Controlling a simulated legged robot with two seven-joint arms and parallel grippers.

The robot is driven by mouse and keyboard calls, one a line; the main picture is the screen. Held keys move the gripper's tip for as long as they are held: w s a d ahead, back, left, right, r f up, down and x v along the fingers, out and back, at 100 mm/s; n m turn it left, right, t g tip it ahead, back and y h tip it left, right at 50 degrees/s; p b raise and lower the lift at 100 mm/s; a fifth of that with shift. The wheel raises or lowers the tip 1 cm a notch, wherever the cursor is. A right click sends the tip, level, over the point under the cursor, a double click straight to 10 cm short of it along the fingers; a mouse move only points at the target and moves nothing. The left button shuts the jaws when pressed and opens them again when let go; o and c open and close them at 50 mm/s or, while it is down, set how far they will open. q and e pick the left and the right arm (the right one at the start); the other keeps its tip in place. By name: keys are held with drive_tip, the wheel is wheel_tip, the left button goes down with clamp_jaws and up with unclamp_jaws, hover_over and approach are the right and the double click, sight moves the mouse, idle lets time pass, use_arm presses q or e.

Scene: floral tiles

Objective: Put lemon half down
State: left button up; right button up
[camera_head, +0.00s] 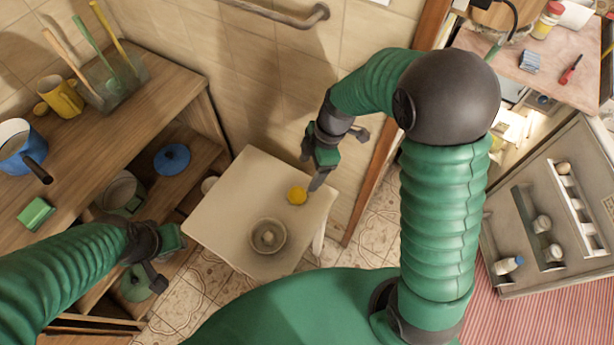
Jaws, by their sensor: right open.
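The lemon half (297,195) is a small round yellow piece near the right edge of a pale square table (220,205). My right gripper (314,180) is open just above and to the right of the lemon half. I cannot tell whether a finger touches it. A bowl-like dish (268,237) with a pale thing in it stands on the table, nearer to me. My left gripper (165,262) is left of the table by the wooden shelf unit; its fingers are too unclear to tell open from shut.
A wooden counter (150,100) at left holds a blue pot (20,145), a green sponge (35,213), a yellow mug (62,97) and a utensil holder (112,85). An open fridge door (550,210) is at right. The table's left part is clear.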

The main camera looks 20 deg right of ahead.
drive_tip(key=s+d+r+m+t+h, duration=0.2)
drive_tip(key=s+m, duration=0.7)
drive_tip(key=m, duration=0.7)
drive_tip(key=shift+s+d+r+m+h, duration=0.15)
drive_tip(key=shift+d+r+m+h, duration=0.25)
drive_tip(key=shift+d+r+h, duration=0.15)
